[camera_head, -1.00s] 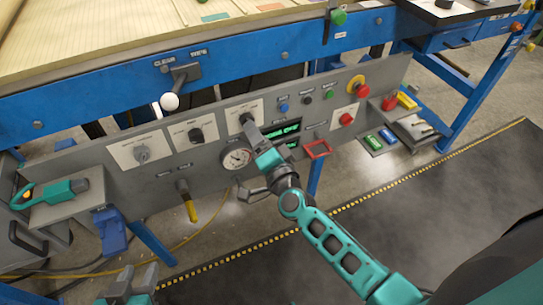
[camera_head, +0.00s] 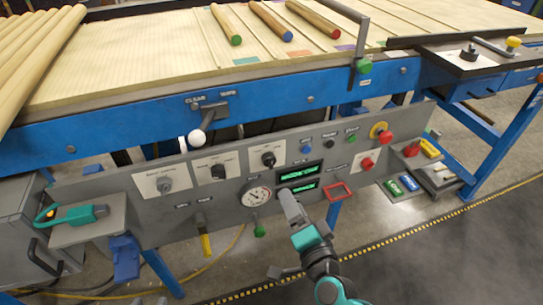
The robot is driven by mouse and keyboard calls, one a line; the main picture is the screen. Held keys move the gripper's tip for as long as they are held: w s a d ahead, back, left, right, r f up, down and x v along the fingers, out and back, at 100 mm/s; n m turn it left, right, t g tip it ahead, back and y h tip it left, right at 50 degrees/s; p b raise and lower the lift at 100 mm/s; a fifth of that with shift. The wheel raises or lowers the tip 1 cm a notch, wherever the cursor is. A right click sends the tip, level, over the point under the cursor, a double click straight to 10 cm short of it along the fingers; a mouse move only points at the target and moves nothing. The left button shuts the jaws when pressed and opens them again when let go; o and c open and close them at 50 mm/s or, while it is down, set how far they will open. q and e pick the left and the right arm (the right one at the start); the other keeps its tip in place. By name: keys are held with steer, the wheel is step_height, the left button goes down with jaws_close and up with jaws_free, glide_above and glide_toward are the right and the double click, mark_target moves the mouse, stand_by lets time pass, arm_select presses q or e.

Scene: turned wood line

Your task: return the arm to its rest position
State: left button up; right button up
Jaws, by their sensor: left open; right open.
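My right arm comes in from the bottom edge. Its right gripper (camera_head: 287,197) points up at the control panel (camera_head: 232,222), with its fingertips in the picture just below the green display (camera_head: 298,171). The fingers are seen nearly edge-on, open, with nothing visible between them. They show apart from the right-hand black selector knob (camera_head: 268,158); whether they touch the panel face I cannot tell. Only a small tip of my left gripper (camera_head: 162,301) shows at the bottom edge; the rest of that arm is out of view.
A white-ball lever (camera_head: 197,137) sticks out above the panel. Wooden rods (camera_head: 270,20) lie on the table above. Dark floor at lower right is clear.

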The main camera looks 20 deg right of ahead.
arm_select(q)
steer(key=r+p, duration=0.1)
steer(key=a+p, duration=0.1)
steer(key=p, duration=0.1)
steer(key=r+p, duration=0.1)
steer(key=shift+s+a+r+y, duration=0.2)
steer(key=shift+s+r+y, duration=0.1)
steer(key=shift+s+r, duration=0.05)
arm_select(e)
steer(key=s+f+n+g+y, duration=0.1)
steer(key=s+f+n+g, duration=0.1)
steer(key=s+n, duration=0.3)
steer(key=s+d+f+n+g, duration=0.1)
steer(key=s+n+g, duration=0.4)
steer(key=n, duration=0.5)
steer(key=shift+s+f+y, duration=0.35)
steer(key=shift+f+y, duration=0.05)
steer(key=shift+f, duration=0.5)
